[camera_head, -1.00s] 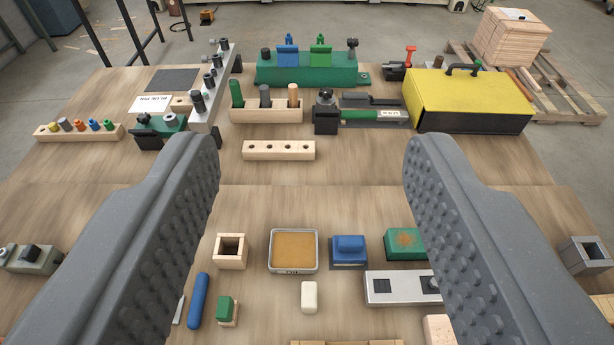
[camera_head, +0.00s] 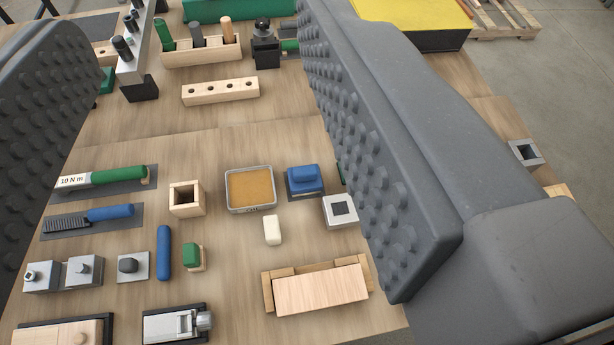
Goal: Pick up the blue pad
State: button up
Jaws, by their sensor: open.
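The blue pad (camera_head: 304,179) is a small blue block with a raised, narrower blue top, sitting on a dark square mat right of the picture's middle. It stands just right of a metal tray with a tan filling (camera_head: 250,188). My gripper (camera_head: 200,65) is open and empty, with its two grey studded fingers wide apart above the table. The pad lies between the fingers in the picture, close to the inner edge of the right finger. The right finger hides most of what lies right of the pad.
A white block (camera_head: 272,230) lies below the tray. A square wooden socket (camera_head: 187,198) stands left of it. A blue cylinder (camera_head: 163,252), a green block (camera_head: 192,256) and a square grey-white block (camera_head: 341,211) are nearby. A wooden holder (camera_head: 318,286) sits in front. Bare wood lies behind the tray.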

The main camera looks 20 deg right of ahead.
aim_at(305, 179)
jog(key=u, duration=0.3)
jog(key=k, duration=1.5)
jog(key=z, duration=0.3)
jog(key=i, duration=1)
